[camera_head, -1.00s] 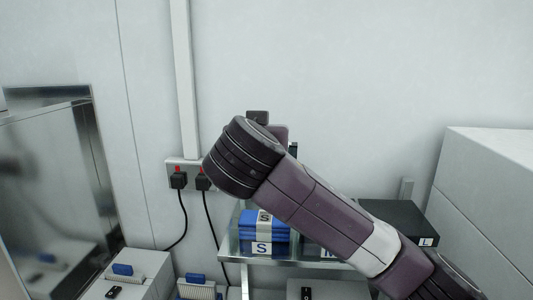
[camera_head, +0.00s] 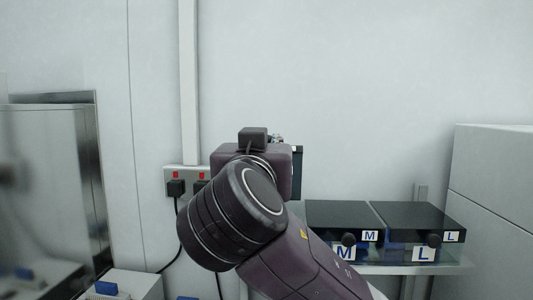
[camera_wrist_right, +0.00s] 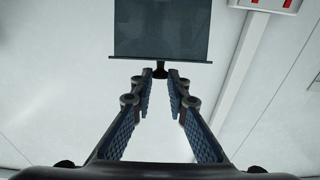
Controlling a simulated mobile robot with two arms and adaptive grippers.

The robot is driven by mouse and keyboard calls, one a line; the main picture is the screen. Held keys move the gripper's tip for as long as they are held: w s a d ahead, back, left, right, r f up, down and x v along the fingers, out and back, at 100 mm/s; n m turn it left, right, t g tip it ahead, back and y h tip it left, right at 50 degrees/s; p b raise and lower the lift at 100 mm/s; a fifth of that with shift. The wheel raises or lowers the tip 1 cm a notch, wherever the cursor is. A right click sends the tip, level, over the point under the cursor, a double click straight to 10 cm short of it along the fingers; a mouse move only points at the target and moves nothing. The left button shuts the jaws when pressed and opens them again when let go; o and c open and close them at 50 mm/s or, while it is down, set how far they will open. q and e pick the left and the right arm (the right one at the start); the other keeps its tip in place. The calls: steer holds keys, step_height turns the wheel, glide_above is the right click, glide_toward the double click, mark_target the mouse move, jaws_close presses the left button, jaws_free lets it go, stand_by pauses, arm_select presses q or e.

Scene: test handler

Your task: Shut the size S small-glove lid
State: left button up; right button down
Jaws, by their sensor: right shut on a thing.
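A dark lid (camera_wrist_right: 162,28) fills the top middle of the right wrist view, with a small black knob (camera_wrist_right: 160,73) at its near edge. My right gripper (camera_wrist_right: 160,77) has its fingertips on either side of this knob and is shut on it. In the head view my right arm hides the gripper and the size S box. A thin dark edge (camera_head: 298,172) beside the wrist may be part of the raised lid. My left gripper is in neither view.
The M box (camera_head: 340,216) and L box (camera_head: 418,218) stand right of my arm on a shelf, dark lids down. A wall socket (camera_head: 176,180) with plugs and cables is behind the arm. A large pale cabinet (camera_head: 495,215) bounds the right side.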

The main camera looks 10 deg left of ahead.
steer(key=shift+s+f, duration=0.2)
steer(key=shift+f, duration=0.15)
steer(key=c, duration=2.6)
jaws_free()
steer(key=shift+w+r, duration=0.1)
steer(key=shift+r, duration=0.05)
steer(key=o, duration=0.8)
steer(key=shift+w, duration=0.15)
steer(key=shift+c, duration=0.2)
steer(key=s+f, duration=0.1)
steer(key=s, duration=1.1)
steer(key=shift+s+f, duration=0.1)
